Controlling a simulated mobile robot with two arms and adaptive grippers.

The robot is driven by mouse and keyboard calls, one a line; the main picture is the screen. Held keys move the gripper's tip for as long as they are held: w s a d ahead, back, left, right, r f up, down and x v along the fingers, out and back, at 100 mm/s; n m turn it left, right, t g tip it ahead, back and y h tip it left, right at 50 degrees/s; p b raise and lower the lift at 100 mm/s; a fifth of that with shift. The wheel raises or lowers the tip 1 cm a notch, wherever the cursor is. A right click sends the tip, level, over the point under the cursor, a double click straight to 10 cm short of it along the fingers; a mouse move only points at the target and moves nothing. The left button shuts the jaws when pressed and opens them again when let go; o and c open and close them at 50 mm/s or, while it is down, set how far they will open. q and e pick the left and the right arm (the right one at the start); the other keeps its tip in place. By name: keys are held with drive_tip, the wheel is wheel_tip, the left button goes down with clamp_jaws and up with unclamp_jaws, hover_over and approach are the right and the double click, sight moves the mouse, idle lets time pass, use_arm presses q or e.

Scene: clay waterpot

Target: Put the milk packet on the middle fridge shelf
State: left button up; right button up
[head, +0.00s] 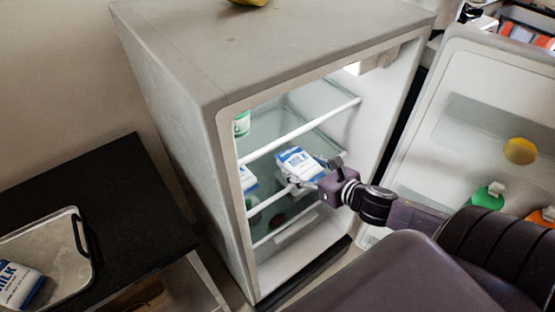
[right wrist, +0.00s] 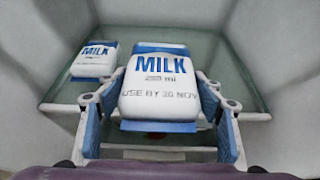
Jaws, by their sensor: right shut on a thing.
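A white and blue milk packet (head: 296,162) is inside the open fridge, between the upper shelf bar and the middle shelf bar. My right gripper (head: 314,177) is shut on it, reaching in from the right. In the right wrist view the packet (right wrist: 160,83) sits between the two fingers of the gripper (right wrist: 158,100), its printed face towards the camera. The glass middle shelf (right wrist: 66,92) shows beneath and around it; whether the packet touches the glass I cannot tell. A second milk packet (right wrist: 95,60) stands on that shelf to the left. My left gripper is not in view.
The fridge door (head: 466,100) is open at the right, with a yellow ball (head: 519,151) and a green bottle (head: 488,196) in it. Another milk packet (head: 17,285) lies on a tray (head: 62,258) at the left. A green-and-white container (head: 241,124) is on the upper shelf.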

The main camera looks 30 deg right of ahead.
sight(289, 154)
drive_tip(key=w, duration=0.6)
drive_tip(key=shift+a+r, duration=0.2)
drive_tip(key=shift+a, duration=0.05)
drive_tip(key=x, duration=0.2)
drive_tip(key=f+x, duration=0.1)
drive_tip(key=x, duration=0.2)
drive_tip(key=shift+s+p, duration=0.25)
drive_tip(key=shift+p, duration=0.05)
drive_tip(key=shift+f, duration=0.2)
wheel_tip(289, 154, down, 4)
drive_tip(key=shift+w+r, duration=0.15)
drive_tip(key=shift+r, duration=0.05)
drive_tip(key=shift+w+a, duration=0.1)
drive_tip(key=shift+w, duration=0.2)
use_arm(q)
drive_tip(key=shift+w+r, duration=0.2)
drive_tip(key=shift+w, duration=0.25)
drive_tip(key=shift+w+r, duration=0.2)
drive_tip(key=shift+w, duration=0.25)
use_arm(e)
drive_tip(key=shift+f, duration=0.2)
